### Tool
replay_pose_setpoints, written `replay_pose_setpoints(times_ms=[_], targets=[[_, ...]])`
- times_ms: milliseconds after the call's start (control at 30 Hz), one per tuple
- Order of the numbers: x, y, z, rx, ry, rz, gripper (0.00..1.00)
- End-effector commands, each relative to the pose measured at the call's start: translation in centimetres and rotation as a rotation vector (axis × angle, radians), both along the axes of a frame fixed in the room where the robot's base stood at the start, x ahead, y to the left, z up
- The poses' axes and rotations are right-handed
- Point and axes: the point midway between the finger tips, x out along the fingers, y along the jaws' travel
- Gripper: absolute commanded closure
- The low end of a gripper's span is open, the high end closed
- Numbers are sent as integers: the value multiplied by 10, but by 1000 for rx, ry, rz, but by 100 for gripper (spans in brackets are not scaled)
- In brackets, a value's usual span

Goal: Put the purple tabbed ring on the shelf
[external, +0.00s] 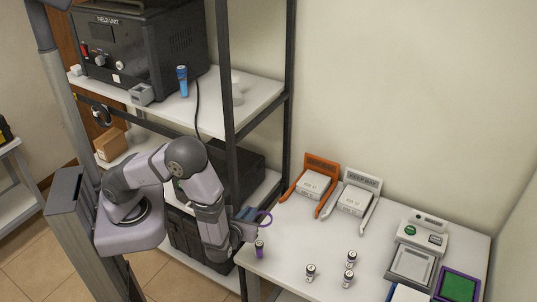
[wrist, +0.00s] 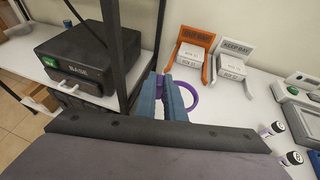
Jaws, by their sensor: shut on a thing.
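The purple tabbed ring (external: 265,219) is held in my gripper (external: 247,215) at the left edge of the white table. In the wrist view the ring (wrist: 194,96) sticks out to the right of the blue fingertips (wrist: 175,98). The fingers are shut on it and hide its tab. The shelf (external: 262,98) is a dark-framed rack at the back left with white boards. Its upper board is above my gripper, and a lower board is behind my arm.
A black field unit (external: 140,45), a blue-capped tool (external: 182,80) and a grey block (external: 141,94) stand on the upper board. A black base box (wrist: 90,55) is lower. A rack post stands near my gripper.

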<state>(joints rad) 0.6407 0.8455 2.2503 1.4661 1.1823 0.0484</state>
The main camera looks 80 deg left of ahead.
Motion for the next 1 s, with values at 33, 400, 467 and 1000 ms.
replay_pose_setpoints(times_ms=[33,400,467,1000], targets=[[-1,-5,16,1,1,-18,100],[-12,24,96,5,-22,195,100],[-20,36,114,5,-24,280,100],[-137,90,262,-19,-4,948,100]])
